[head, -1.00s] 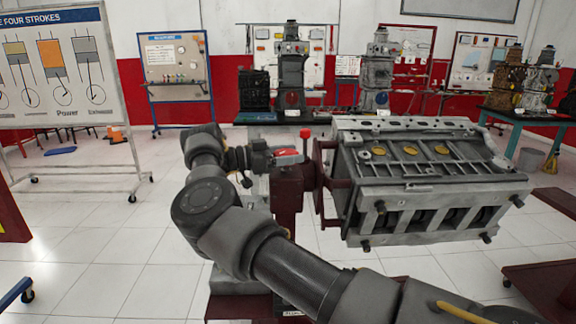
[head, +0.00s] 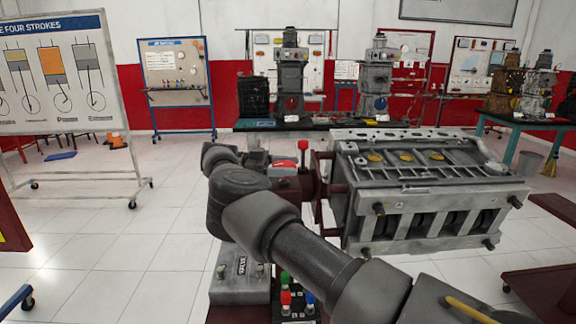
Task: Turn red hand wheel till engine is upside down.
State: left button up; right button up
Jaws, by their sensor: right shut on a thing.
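The grey engine block (head: 430,185) hangs on the dark red stand, its row of open bays facing me and low, its flat top edge at the back. A small red part of the hand wheel (head: 284,165) shows left of the stand head, near a red knob (head: 303,145). My right arm comes in from the lower right and covers most of the wheel and stand. My right gripper (head: 262,160) is at the wheel, shut on it, its fingers largely hidden behind my wrist. My left gripper is not in view.
A grey box (head: 240,276) and coloured buttons (head: 287,297) sit low on the stand, under my arm. A poster board (head: 62,75) on wheels stands left. Benches with engine models (head: 291,75) stand at the back. Open tiled floor lies to the left.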

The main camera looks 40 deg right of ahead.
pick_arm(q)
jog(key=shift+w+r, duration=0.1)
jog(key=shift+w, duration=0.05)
pick_arm(e)
jog(key=shift+a+y, duration=0.1)
jog(key=shift+y, duration=0.2)
jog(key=o, duration=1)
jog(key=shift+w+a+f, duration=0.1)
jog(key=shift+w, duration=0.1)
jog(key=shift+s, duration=0.1)
